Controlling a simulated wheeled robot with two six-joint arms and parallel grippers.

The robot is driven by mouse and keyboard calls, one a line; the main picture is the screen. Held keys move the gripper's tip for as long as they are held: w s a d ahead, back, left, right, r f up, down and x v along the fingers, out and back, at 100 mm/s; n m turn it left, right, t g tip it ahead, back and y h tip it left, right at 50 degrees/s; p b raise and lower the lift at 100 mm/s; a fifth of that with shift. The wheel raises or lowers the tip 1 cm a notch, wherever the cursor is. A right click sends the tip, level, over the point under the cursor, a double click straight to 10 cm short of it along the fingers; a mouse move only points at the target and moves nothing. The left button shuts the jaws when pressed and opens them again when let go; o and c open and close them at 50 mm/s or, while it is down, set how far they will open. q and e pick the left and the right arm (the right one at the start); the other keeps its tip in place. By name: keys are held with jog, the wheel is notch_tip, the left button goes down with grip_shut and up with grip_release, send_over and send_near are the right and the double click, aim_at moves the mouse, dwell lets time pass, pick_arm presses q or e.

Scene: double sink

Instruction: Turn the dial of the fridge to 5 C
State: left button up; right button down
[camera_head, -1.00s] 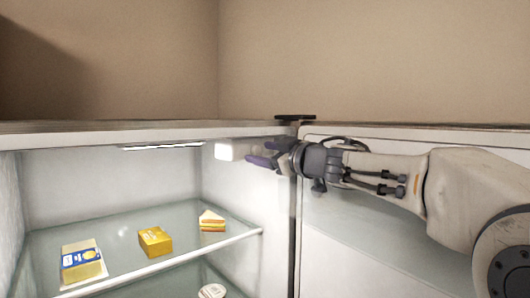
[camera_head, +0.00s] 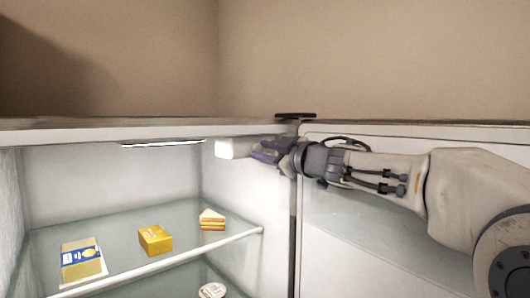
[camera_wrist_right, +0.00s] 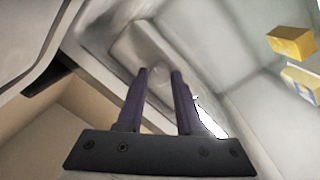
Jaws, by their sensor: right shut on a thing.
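The fridge (camera_head: 130,124) stands open, with a white control housing (camera_head: 232,149) on its inner right wall near the top. My right gripper (camera_head: 266,151) reaches in from the right, past the hinge side, with its purple fingers against the near end of this housing. In the right wrist view the two fingers (camera_wrist_right: 160,85) are a little apart, with a pale rounded dial (camera_wrist_right: 160,68) between their tips. The gripper is shut on the dial. The dial's marks and setting are hidden or too blurred to read. My left gripper is not in view.
A glass shelf (camera_head: 115,225) holds a blue-and-yellow packet (camera_head: 81,260), a yellow box (camera_head: 155,240) and a sandwich-like wedge (camera_head: 212,220). A round white-topped item (camera_head: 212,291) sits below. The open door (camera_head: 350,245) is at the right, under my arm. A light strip (camera_head: 163,143) is overhead.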

jog(key=c, duration=0.5)
grip_release()
jog(key=shift+c, duration=0.2)
jog(key=b+v, duration=0.3)
jog(key=v, duration=0.7)
jog(key=shift+s+d, duration=0.15)
jog(key=shift+s, duration=0.1)
